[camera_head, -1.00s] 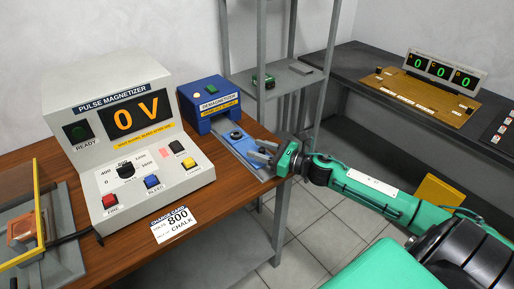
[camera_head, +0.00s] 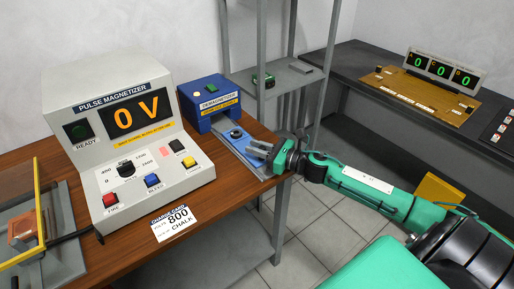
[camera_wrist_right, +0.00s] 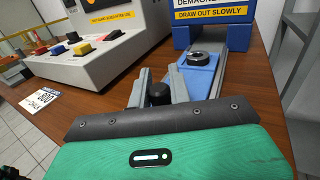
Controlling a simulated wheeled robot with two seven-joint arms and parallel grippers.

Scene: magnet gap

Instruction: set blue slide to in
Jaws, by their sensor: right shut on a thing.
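The blue slide (camera_head: 239,144) lies on a pale track at the front of the blue demagnetizer box (camera_head: 208,102). It also shows in the right wrist view (camera_wrist_right: 197,79), with a dark ring-shaped part (camera_wrist_right: 199,58) on top, just outside the box's opening. My right gripper (camera_head: 262,150) is over the near end of the track. In the right wrist view its fingers (camera_wrist_right: 158,98) are shut on a black knob (camera_wrist_right: 158,91). The fingers hide much of the slide's near end. My left gripper is not in view.
The pulse magnetizer (camera_head: 130,140) stands left of the track and reads 0 V. A white card (camera_head: 174,224) lies near the wooden bench's front edge. A grey shelf post (camera_head: 260,60) rises close behind the track. A dark bench stands at the right.

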